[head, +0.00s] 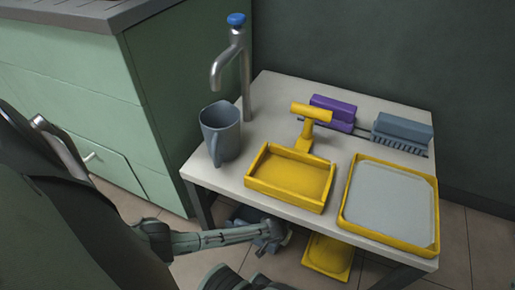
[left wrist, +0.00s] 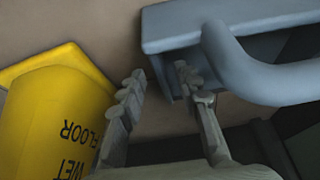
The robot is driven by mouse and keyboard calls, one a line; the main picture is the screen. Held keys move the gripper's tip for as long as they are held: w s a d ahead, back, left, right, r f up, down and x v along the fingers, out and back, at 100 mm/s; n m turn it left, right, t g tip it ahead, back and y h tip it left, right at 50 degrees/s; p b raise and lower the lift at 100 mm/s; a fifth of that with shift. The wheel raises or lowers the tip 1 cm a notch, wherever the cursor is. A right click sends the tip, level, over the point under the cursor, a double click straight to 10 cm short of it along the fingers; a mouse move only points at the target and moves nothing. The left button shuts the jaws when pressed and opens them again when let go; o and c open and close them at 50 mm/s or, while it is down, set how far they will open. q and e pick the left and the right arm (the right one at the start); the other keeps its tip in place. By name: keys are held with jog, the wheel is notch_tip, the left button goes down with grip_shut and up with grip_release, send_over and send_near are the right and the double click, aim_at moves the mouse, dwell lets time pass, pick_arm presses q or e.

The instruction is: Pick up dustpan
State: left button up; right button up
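A yellow scoop-shaped pan (head: 290,177) with an upright T-shaped handle stands on the small white table. A blue-grey thing (head: 243,215) is low under the table's front edge, partly hidden. In the left wrist view, a blue-grey thing (left wrist: 270,80) with a thick curved handle fills the upper right; I cannot tell which of these is the dustpan. My left gripper (head: 273,236) is low by the table's front. In its wrist view the fingers (left wrist: 158,78) are apart, the right one overlapping the blue-grey thing's edge; contact is unclear. My right gripper is not in view.
The white table (head: 262,95) also holds a blue-grey mug (head: 221,130), a tap, purple and blue-grey brushes (head: 402,131), and a yellow-rimmed tray (head: 350,205). A yellow wet-floor sign (head: 328,257) is below, also left of the fingers (left wrist: 50,115). A green cabinet (head: 80,90) stands left.

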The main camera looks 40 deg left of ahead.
pick_arm(q)
jog(key=b+x, duration=0.1)
jog(key=x, duration=0.1)
jog(key=shift+w+f, duration=0.15)
jog(key=shift+f, duration=0.05)
jog(key=shift+c, duration=0.6)
grip_shut()
